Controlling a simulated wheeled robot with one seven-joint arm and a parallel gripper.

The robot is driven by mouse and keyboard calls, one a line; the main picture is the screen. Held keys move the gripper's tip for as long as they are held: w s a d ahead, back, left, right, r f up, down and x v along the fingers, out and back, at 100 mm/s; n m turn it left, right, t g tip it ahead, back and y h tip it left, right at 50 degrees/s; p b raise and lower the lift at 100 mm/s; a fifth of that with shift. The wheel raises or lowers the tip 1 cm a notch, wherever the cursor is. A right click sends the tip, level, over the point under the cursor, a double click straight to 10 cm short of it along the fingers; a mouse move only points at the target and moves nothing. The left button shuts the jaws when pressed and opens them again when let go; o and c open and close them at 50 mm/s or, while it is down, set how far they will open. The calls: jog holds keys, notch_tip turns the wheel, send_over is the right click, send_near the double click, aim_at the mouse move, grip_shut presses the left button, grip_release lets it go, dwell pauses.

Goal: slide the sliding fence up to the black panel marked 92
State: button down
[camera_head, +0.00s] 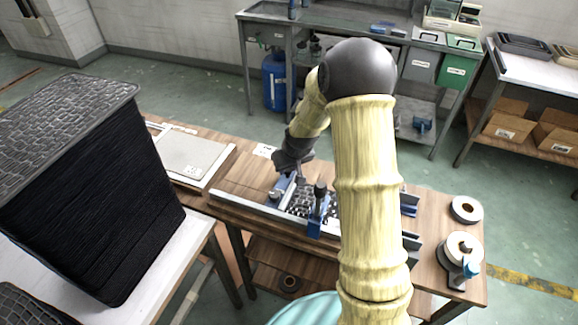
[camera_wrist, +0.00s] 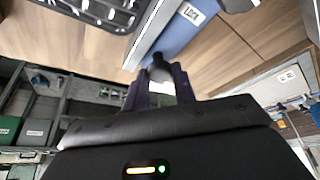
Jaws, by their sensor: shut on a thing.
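The blue sliding fence (camera_wrist: 180,38) has a pale metal edge and a white label. In the wrist view it stands beside a black panel (camera_wrist: 108,12) with openings, with a narrow strip of wood seeming to show between them. The panel also shows in the head view (camera_head: 300,203), partly hidden by my arm; I cannot read the number 92. My gripper (camera_wrist: 159,78) is shut on the fence's black knob (camera_wrist: 157,66). In the head view my gripper (camera_head: 287,174) is low over the blue fence (camera_head: 280,186), on the panel's left side.
A pale rail (camera_head: 245,211) runs along the bench's front edge. A blue clamp with a black knob (camera_head: 318,208) stands at the panel's front. A white board (camera_head: 190,157) lies left, tape rolls (camera_head: 466,209) right. Bare wood (camera_head: 240,175) lies left of the fence.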

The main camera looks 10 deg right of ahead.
jog(key=c, duration=1.1)
grip_release()
jog(key=shift+d, duration=0.1)
jog(key=shift+c, duration=0.2)
jog(key=v, duration=1.7)
jog(key=shift+r, duration=0.2)
jog(key=s+r+p, duration=0.1)
jog(key=s+p, duration=0.2)
jog(key=s, duration=0.3)
jog(key=s+r+m+g+p, duration=0.1)
jog(key=s+p, duration=0.1)
jog(key=s, duration=0.4)
jog(key=s+a+m+p, duration=0.1)
jog(key=s+p, duration=0.2)
jog(key=s, duration=0.3)
jog(key=shift+a+r+g+h+p, duration=0.15)
jog(key=shift+r+g+h+p, duration=0.15)
jog(key=shift+r+g+h, duration=0.1)
